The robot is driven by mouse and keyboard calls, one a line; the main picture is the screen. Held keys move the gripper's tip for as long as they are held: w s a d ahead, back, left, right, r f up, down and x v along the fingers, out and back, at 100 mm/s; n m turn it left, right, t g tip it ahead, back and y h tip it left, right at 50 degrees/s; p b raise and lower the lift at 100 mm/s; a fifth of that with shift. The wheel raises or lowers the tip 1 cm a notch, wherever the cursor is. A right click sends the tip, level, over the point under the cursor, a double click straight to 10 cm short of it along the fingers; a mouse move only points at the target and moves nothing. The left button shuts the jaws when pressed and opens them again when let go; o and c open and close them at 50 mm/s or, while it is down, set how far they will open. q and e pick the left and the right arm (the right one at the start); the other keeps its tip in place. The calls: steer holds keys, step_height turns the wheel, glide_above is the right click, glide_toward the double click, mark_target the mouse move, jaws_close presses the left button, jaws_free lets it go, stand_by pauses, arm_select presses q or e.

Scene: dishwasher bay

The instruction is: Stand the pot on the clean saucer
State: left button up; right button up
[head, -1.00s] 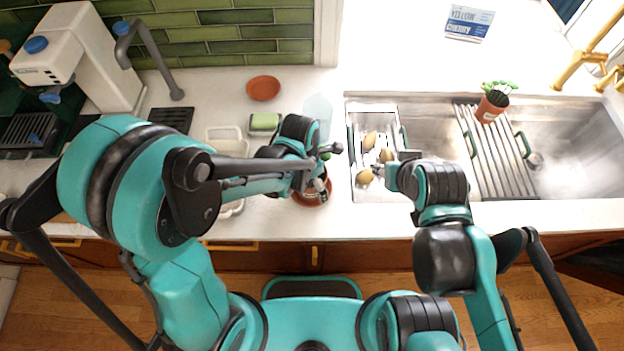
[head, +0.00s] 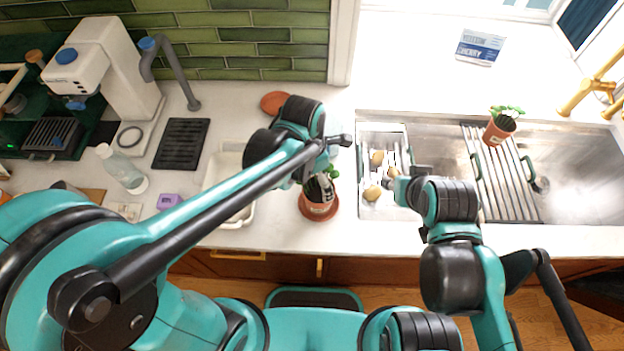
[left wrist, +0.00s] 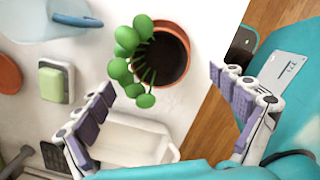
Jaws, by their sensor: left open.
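A terracotta pot (head: 318,211) with a green plant and a pale label stands on the counter near its front edge. In the left wrist view this pot (left wrist: 183,62) shows from above, with dark soil inside. My left gripper (head: 322,182) is above it, open; in the left wrist view its fingers (left wrist: 161,84) are spread, with nothing between their tips. A plain terracotta saucer (head: 272,102) lies farther back, partly hidden by my left arm; its edge shows in the left wrist view (left wrist: 8,73). My right gripper (head: 393,173) is over the small basin, its jaws unclear.
A second potted plant (head: 499,127) stands on the sink's drying rack (head: 487,170). The small basin (head: 367,209) holds several potatoes. A green sponge (left wrist: 55,80) and a white tray (left wrist: 130,140) are near the pot. A bottle (head: 122,170) and coffee machine (head: 100,65) stand left.

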arm_select(q)
steer(key=s+a+r+m+t, duration=0.2)
steer(key=a+r+m+t, duration=0.1)
steer(key=a+m, duration=0.5)
steer(key=s+a+r+m+t+y, duration=0.1)
steer(key=s+a+r+m+t, duration=0.1)
steer(key=a+m, duration=0.7)
step_height(320, 180, up, 3)
steer(key=m+t, duration=0.1)
steer(key=m, duration=0.5)
steer(key=shift+s+f+m+t, duration=0.15)
steer(key=shift+s+m+t, duration=0.15)
step_height(320, 180, down, 12)
steer(key=b, duration=1.2)
